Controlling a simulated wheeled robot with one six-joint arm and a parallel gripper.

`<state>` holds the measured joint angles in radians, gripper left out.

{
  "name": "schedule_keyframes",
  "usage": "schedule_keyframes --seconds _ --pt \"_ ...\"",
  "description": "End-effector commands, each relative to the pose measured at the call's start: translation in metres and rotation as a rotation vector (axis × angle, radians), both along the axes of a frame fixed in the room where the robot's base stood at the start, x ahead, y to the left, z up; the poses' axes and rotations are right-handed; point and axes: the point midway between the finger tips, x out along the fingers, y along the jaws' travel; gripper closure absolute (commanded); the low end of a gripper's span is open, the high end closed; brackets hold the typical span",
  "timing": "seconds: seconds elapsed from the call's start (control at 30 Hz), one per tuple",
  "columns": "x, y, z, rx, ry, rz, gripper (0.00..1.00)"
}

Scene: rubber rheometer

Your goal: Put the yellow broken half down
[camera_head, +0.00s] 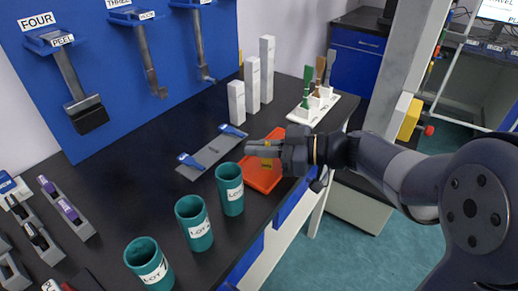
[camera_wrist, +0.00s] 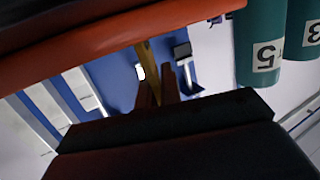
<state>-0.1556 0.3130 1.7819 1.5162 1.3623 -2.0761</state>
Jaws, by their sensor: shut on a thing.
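My gripper (camera_head: 262,150) is over the orange tray (camera_head: 262,180) at the table's front edge. It is shut on a yellow broken half (camera_head: 266,163), a small bit of which shows just below the fingers. In the wrist view the piece looks like a narrow dark-yellow strip (camera_wrist: 147,60) between the dark fingers (camera_wrist: 158,92). The orange tray rim (camera_wrist: 110,35) crosses the top of that view, close to the gripper. Whether the piece touches the tray cannot be told. My fingers and wrist hide part of the tray.
Several teal cups with lot labels, one of them (camera_head: 229,190), stand left of the tray. A grey plate with blue clamps (camera_head: 212,150) lies behind it. White blocks (camera_head: 252,80) and a white brush holder (camera_head: 316,108) stand farther back. Tools hang on the blue board (camera_head: 110,60).

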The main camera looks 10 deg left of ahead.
Motion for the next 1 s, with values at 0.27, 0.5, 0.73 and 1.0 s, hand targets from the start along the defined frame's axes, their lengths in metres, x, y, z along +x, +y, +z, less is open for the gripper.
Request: schedule_keyframes --seconds 0.27,0.5,0.73,1.0 --pt "0.0001 0.0 -0.001 0.0 -0.002 -0.001 1.0" --pt "0.0001 0.0 -0.0027 0.0 -0.001 -0.001 0.89" --pt "0.0001 0.0001 -0.0027 0.0 -0.001 -0.001 0.73" --pt "0.0002 0.0001 -0.0008 0.0 -0.001 -0.001 0.73"
